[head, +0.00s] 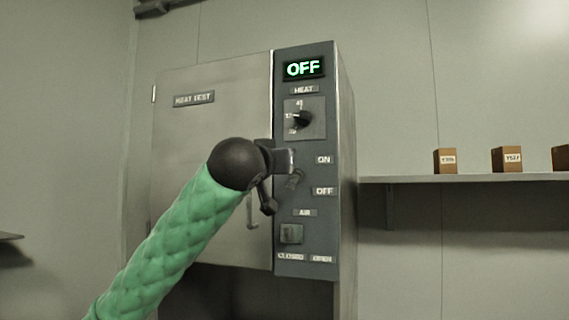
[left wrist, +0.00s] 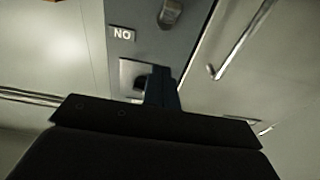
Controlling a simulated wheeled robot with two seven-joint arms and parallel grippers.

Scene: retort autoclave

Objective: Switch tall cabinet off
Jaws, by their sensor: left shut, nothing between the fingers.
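The tall cabinet (head: 225,130) stands ahead with its door closed. Its dark control panel (head: 315,220) has a green lit display (head: 303,68) reading OFF. A switch lever (head: 295,180) sits between the ON and OFF labels, partly hidden by my gripper in the head view; a dark lever also shows in the left wrist view (left wrist: 170,13). My left gripper (head: 276,182) is shut and empty, in front of the panel's left edge beside the lever. I cannot tell if it touches. The wrist view is upside down, with the fingers (left wrist: 161,88) low in the middle.
The heat dial (head: 303,119) is above the lever and the AIR control (head: 291,234) below it. A door handle (head: 252,212) is just left of the panel. A wall shelf (head: 460,179) with small brown boxes (head: 445,160) is at the right.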

